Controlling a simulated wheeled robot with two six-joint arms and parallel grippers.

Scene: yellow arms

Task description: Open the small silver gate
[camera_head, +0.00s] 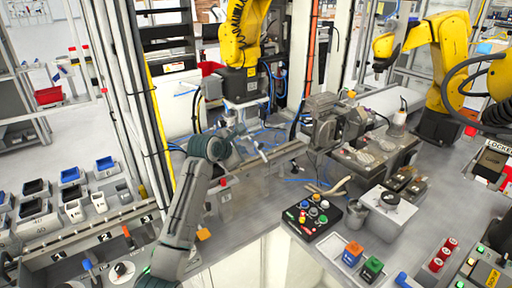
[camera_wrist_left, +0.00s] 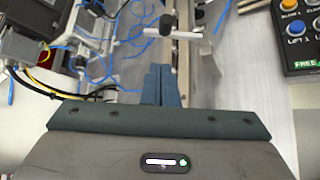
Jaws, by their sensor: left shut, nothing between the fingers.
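My left arm rises from the bottom of the head view, and its gripper (camera_head: 238,133) is over the machine's work area. In the left wrist view the two dark blue fingers (camera_wrist_left: 163,80) lie together, shut and empty. Just beyond the fingertips is a small silver bar (camera_wrist_left: 190,39) with a pale end and a dark round post. It may be the small silver gate, but I cannot tell for sure. It seems apart from the fingers. In the head view a small pale piece (camera_head: 262,155) shows near the gripper. My right gripper is out of view.
A black button box (camera_head: 312,217) stands on the bench to the right and also shows in the left wrist view (camera_wrist_left: 298,38). Blue cables (camera_wrist_left: 132,35) lie left of the fingers. A yellow robot arm (camera_head: 240,40) hangs behind. A metal rail (camera_wrist_left: 180,75) runs beside the fingers.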

